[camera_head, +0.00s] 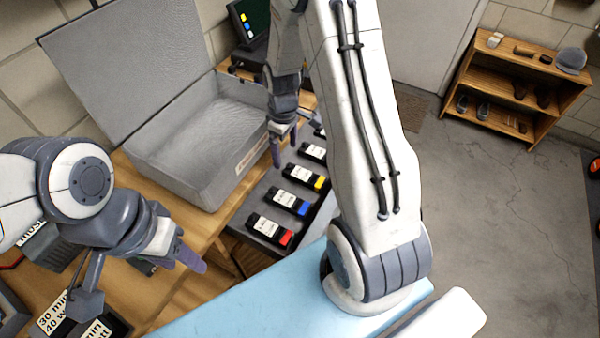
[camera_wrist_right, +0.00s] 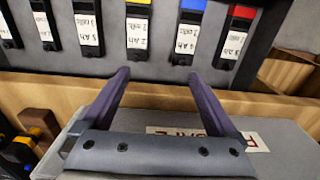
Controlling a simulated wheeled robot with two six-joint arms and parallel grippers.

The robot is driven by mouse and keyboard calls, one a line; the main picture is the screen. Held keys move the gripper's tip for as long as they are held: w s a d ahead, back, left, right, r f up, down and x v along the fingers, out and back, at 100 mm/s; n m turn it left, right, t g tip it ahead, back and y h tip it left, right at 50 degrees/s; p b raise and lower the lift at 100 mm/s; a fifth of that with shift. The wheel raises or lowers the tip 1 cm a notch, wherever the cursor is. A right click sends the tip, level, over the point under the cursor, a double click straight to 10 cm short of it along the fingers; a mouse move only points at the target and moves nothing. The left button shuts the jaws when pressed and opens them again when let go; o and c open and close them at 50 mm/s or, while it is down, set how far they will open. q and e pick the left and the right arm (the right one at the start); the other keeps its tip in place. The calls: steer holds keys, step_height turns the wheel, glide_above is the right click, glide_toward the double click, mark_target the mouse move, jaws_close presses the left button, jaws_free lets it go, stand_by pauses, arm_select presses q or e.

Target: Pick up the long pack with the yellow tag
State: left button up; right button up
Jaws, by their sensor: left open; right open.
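The pack with the yellow tag (camera_head: 304,176) is black with a white handwritten label. It lies in a dark tray (camera_head: 238,222) in a row with a blue-tagged pack (camera_head: 287,201) and a red-tagged pack (camera_head: 270,230). In the right wrist view the yellow-tagged pack (camera_wrist_right: 138,30) is at the top middle, partly cut off by the frame. My right gripper (camera_head: 284,148) is open and empty, between the grey case and the tray; its fingers (camera_wrist_right: 160,80) are apart from the packs. My left gripper (camera_head: 182,260) is at the lower left, open, with its jaws partly hidden.
An open grey case (camera_head: 190,165) with a raised lid stands beside the tray; a label (camera_wrist_right: 165,130) is on its side. More packs (camera_wrist_right: 88,30) lie beyond the yellow-tagged one. A wooden shelf (camera_head: 515,85) stands far right, with bare floor before it.

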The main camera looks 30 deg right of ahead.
glide_above(304, 174)
step_height(304, 174, down, 5)
step_height(304, 174, down, 4)
steer(key=shift+a+r, duration=0.1)
steer(key=shift+a, duration=0.05)
step_height(304, 174, down, 5)
steer(key=shift+s+f+p, duration=0.1)
steer(key=shift+f+p, duration=0.05)
steer(key=shift+p, duration=0.75)
steer(key=shift+f, duration=0.5)
jaws_close()
